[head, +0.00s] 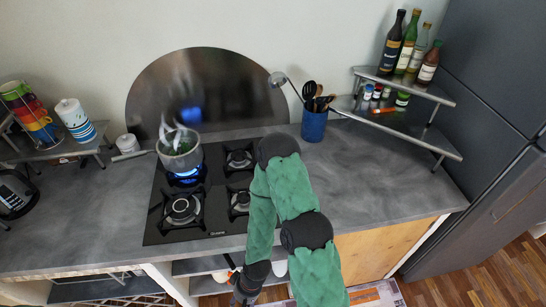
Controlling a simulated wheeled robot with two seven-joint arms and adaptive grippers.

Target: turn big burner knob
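The black gas hob (160,232) is set into the grey counter. Its large front-left burner (183,209) has a grate and no visible flame. Two smaller burners show on the right, at the back (239,158) and front (239,203), the front one partly covered by my green arm. I cannot make out any burner knob; my arm hides part of the hob's right side. My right gripper (240,293) is low, in front of the counter edge, near the bottom of the picture. Its fingers are too small and dark to tell open from shut. My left gripper is out of view.
A steaming pot (180,158) stands on the back-left burner over a blue flame. A blue utensil holder (314,125) stands behind right, bottles (405,50) on a corner shelf (440,142). Open shelves (200,267) lie below the counter (375,180), whose right part is clear.

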